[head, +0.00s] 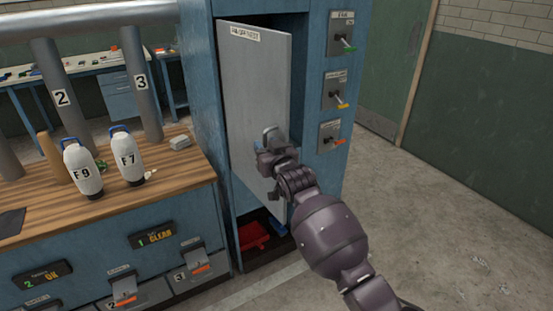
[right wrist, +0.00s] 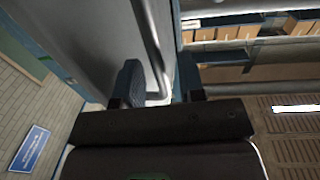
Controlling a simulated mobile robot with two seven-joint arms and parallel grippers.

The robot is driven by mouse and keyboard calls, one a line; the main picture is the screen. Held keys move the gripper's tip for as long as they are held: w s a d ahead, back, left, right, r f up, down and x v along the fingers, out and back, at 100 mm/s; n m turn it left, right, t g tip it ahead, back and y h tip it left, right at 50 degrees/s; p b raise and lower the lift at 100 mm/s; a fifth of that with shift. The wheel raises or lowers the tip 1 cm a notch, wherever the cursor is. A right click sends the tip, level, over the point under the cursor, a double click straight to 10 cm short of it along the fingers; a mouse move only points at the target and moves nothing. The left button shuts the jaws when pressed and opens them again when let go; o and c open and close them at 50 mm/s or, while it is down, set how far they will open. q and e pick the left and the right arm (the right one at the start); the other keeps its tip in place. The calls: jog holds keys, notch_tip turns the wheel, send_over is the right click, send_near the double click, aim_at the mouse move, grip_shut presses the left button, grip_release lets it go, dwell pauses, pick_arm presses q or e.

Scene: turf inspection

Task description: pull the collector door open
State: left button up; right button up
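The collector door (head: 252,95) is a tall grey panel on a blue cabinet, with a label at its top whose text is blurred. It stands partly open, with dark interior showing past its right edge and below it. Its handle (head: 270,134) is on the right part of the door, and shows as a grey bar in the right wrist view (right wrist: 152,40). My right gripper (head: 272,152) is at the handle. In the right wrist view its two fingers (right wrist: 160,85) are close together on either side of the bar, seemingly shut on it. My left gripper is not in view.
Levers (head: 341,95) sit on the cabinet front right of the door. Red items (head: 252,235) lie in the cabinet bottom. A wooden counter (head: 150,190) with white bottles (head: 127,157) stands at the left. The floor (head: 450,220) on the right is clear.

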jog(key=v, duration=0.9)
jog(key=shift+s+d, duration=0.2)
jog(key=shift+s, duration=0.15)
jog(key=shift+c, duration=0.5)
